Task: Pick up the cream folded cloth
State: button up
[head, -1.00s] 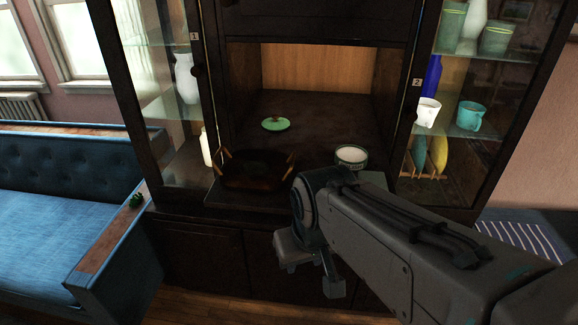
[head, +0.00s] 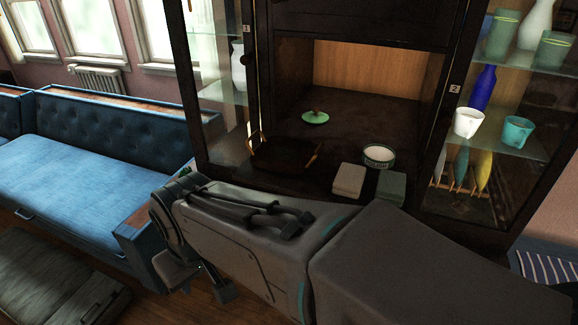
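The cream folded cloth (head: 349,179) lies flat at the front of the dark cabinet's open niche, right of centre in the head view. A grey-green folded cloth (head: 391,185) lies just to its right. My gripper (head: 201,287) hangs low at the left, in front of the cabinet and near the sofa's arm, well left of and apart from the cream cloth. Its two fingers show apart with floor between them, and nothing shows between them. My forearm crosses the picture just below the cloths.
A white and green bowl (head: 378,155) stands right behind the cloths. A brown tray with handles (head: 282,153) is left of them. A green lid (head: 315,117) lies farther back. Glazed side shelves hold cups (head: 467,122) and vases. A blue sofa (head: 80,180) stands left.

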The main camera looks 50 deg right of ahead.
aim_at(349, 179)
jog(key=k, duration=1)
jog(key=z, duration=1.25)
jog(key=i, duration=1)
jog(key=z, duration=0.15)
jog(key=k, duration=0.75)
jog(key=u, duration=0.5)
jog(key=i, duration=0.45)
jog(key=z, duration=0.85)
